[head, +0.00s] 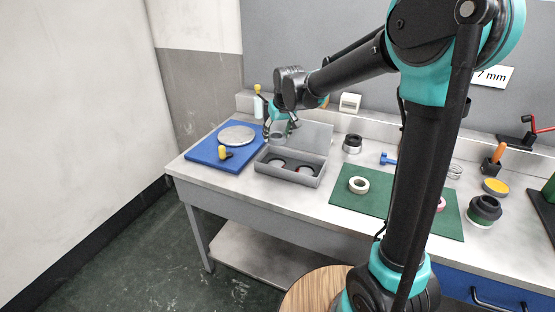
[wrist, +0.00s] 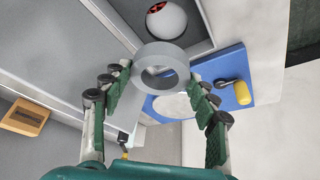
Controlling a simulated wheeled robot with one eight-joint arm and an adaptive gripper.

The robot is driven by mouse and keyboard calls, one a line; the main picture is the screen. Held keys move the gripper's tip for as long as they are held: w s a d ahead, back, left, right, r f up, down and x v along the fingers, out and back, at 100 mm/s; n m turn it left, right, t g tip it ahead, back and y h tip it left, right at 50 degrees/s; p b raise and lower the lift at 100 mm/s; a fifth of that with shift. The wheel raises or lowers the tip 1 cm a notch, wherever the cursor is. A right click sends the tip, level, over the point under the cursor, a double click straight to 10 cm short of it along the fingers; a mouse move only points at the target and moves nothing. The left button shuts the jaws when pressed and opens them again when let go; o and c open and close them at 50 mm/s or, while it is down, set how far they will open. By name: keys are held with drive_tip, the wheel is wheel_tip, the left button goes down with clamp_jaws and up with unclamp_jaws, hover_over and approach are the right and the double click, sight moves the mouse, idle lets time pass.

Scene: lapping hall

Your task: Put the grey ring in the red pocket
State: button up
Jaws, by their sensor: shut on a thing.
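My gripper (head: 281,134) is shut on the grey ring (wrist: 160,51). In the wrist view the ring sits between the green-padded fingertips, its hole showing. In the head view it hangs above the left part of an open grey case (head: 287,178), apart from it. The case holds pale round things in its pockets, with bits of red showing. I cannot tell clearly which pocket is the red one.
A blue board (head: 205,153) with a pale disc and a yellow-handled part lies left of the case. The case's raised lid (head: 312,135) stands behind it. A green mat (head: 345,198) with a cream ring (head: 358,179) lies to the right. A black-and-white cylinder (head: 352,145) stands behind the mat.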

sight(276, 164)
wheel_tip(276, 164, down, 11)
drive_tip(key=shift+r, duration=0.1)
idle(0.3)
drive_tip(key=shift+s+f, duration=0.15)
drive_tip(key=shift+f, duration=0.05)
drive_tip(key=shift+f, duration=0.2)
drive_tip(key=shift+c, duration=0.8)
drive_tip(key=o, duration=1.3)
drive_tip(key=shift+f, duration=0.15)
drive_tip(key=shift+c, duration=0.2)
drive_tip(key=shift+o, duration=0.8)
drive_tip(key=shift+r, duration=0.2)
